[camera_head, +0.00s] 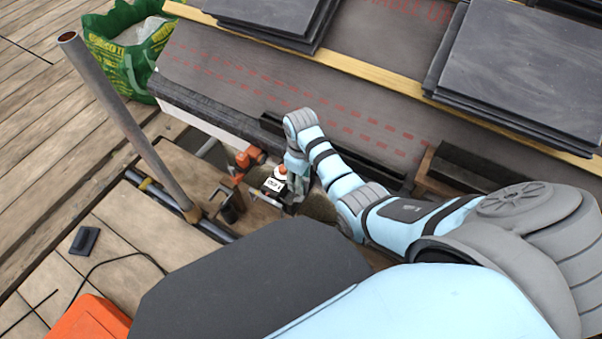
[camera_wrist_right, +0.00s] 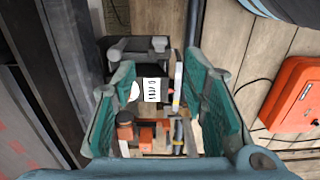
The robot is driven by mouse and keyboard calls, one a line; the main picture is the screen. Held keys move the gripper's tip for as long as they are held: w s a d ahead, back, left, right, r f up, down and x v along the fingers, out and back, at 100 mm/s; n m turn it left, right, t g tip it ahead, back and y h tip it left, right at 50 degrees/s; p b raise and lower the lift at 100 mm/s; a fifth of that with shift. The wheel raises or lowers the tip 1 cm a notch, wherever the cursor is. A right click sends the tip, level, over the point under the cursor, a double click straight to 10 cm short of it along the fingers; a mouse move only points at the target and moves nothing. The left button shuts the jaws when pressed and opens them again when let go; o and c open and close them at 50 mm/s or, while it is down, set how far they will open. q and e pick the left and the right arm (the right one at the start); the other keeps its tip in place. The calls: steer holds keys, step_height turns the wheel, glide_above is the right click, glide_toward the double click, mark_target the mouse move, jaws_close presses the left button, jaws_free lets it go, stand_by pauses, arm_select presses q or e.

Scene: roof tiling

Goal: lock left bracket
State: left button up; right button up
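A bracket assembly sits at the left end of the eave. Its orange clamp part (camera_head: 245,158) and a small white label (camera_head: 274,185) with dark lettering show in the head view. The label (camera_wrist_right: 153,90) and orange parts (camera_wrist_right: 127,132) also show in the right wrist view. My right gripper (camera_head: 292,190) is over the labelled part. In the wrist view its teal fingers (camera_wrist_right: 157,80) are spread, with the label and orange parts seen between them. I cannot tell whether either finger touches the bracket. My left gripper is not in view.
A metal scaffold pole (camera_head: 125,120) rises left of the bracket. Dark slates (camera_head: 525,65) lie stacked on the roof above a wooden batten (camera_head: 370,72). A green bag (camera_head: 120,50) stands at the back left. An orange case (camera_head: 88,318) lies on the deck, also in the wrist view (camera_wrist_right: 293,97).

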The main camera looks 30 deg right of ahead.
steer(key=b, duration=0.2)
glide_above(301, 197)
step_height(301, 197, down, 5)
step_height(301, 197, down, 5)
steer(key=b, duration=0.3)
steer(key=shift+f+b, duration=0.1)
steer(key=shift+b, duration=0.2)
steer(key=shift+f, duration=0.2)
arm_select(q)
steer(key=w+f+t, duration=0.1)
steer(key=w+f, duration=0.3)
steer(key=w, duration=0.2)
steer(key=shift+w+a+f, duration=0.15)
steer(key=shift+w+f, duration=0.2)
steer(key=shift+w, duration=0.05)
arm_select(e)
jaws_close()
